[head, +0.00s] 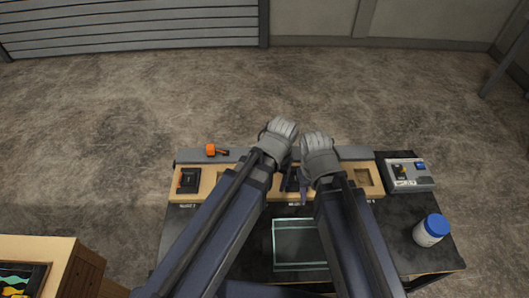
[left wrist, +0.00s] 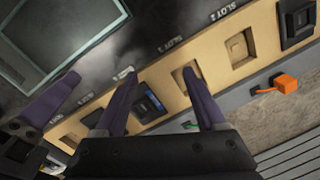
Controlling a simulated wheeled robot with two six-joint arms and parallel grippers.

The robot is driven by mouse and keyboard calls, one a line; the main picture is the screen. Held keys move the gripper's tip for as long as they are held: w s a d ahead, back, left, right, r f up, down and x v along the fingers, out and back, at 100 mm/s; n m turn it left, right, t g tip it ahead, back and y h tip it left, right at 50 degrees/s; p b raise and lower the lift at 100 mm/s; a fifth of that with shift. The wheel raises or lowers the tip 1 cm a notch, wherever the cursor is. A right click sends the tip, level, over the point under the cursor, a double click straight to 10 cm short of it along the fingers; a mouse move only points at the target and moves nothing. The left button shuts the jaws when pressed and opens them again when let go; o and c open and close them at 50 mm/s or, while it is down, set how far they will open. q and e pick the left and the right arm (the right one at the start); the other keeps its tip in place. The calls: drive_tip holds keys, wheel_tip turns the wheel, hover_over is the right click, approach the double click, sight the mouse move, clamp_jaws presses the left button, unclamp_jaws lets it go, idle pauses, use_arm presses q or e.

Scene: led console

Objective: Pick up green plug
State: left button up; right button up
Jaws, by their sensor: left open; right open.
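The green plug is mostly hidden; only a small green bit (left wrist: 190,126), likely part of it, shows in the left wrist view, at the grey strip behind one left finger. It cannot be made out in the head view. My left gripper (left wrist: 160,74) is open, with its two purple fingers apart over the wooden slot board (left wrist: 214,62) and nothing seen held. My right gripper (head: 318,172) is open beside the left one, above the middle-right of the board, and one of its fingers shows at the left of the wrist view.
An orange plug (head: 211,150) lies at the board's back left. A black module (head: 188,180) sits in the leftmost slot. A glass-like tray (head: 300,265) lies in front. A grey console box (head: 408,175) and a blue-lidded jar (head: 431,230) stand at the right.

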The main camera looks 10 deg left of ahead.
use_arm(q)
drive_tip(key=w+a+n, duration=0.1)
drive_tip(key=w+a, duration=0.1)
drive_tip(key=w, duration=0.4)
drive_tip(key=w+a+n, duration=0.2)
drive_tip(key=w, duration=0.5)
drive_tip(key=w+a+n+h, duration=0.1)
drive_tip(key=w+a+n, duration=0.1)
drive_tip(key=w, duration=0.4)
drive_tip(key=shift+w+f+p, duration=0.2)
drive_tip(key=shift+p, duration=0.2)
drive_tip(key=shift+w+a, duration=0.35)
drive_tip(key=f+b, duration=0.8)
drive_tip(key=shift+s, duration=0.4)
use_arm(e)
drive_tip(key=f, duration=0.8)
drive_tip(key=shift+w+f, duration=0.15)
drive_tip(key=shift+w, duration=0.1)
use_arm(q)
drive_tip(key=shift+r, duration=0.1)
clamp_jaws()
